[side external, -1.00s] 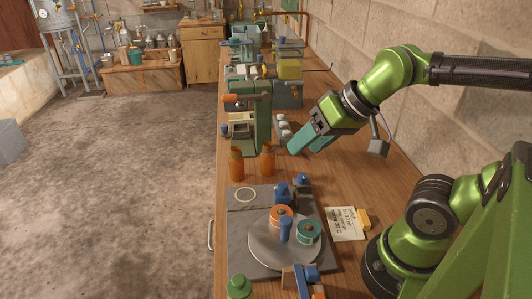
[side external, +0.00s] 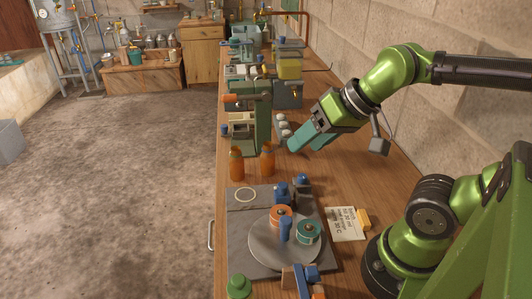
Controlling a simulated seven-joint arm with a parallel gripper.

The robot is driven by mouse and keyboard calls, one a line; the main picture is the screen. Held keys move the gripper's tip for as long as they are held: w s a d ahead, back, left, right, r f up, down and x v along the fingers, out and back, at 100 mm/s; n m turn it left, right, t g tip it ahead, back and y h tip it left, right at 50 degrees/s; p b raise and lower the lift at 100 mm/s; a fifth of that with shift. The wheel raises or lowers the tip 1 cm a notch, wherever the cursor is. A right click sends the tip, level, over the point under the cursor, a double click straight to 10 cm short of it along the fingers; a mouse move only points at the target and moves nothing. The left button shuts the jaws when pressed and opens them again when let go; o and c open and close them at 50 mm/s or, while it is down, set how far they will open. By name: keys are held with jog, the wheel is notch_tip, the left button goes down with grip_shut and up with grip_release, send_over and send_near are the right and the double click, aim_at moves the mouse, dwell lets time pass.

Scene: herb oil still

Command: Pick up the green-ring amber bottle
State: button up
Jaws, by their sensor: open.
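Two amber bottles stand upright side by side on the wooden bench, a left one (side external: 237,164) and a right one (side external: 267,161). Any ring on their necks is too small for me to tell its colour for certain. My gripper (side external: 305,146) has teal fingers, is open and empty, and hangs above the bench to the right of and behind both bottles, apart from them. On a grey round plate (side external: 262,254) in front sit a low round piece with an orange rim (side external: 280,216) and one with a teal-green rim (side external: 308,231), with a blue post (side external: 285,230) between them.
A tall green stand (side external: 263,125) rises just behind the bottles. Small pale round items (side external: 282,127) lie beside it, close to my gripper. A green knob (side external: 238,287) is at the front left.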

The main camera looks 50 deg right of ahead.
jog(key=o, duration=0.3)
jog(key=g+h, duration=0.3)
send_near(237, 156)
jog(key=shift+n, duration=0.4)
jog(key=x, duration=0.7)
jog(key=shift+w+f, duration=0.2)
jog(key=shift+w, duration=0.1)
jog(key=shift+d+x, duration=0.15)
jog(key=shift+x, duration=1.15)
jog(key=shift+d+x, duration=0.1)
jog(key=shift+x, duration=1.25)
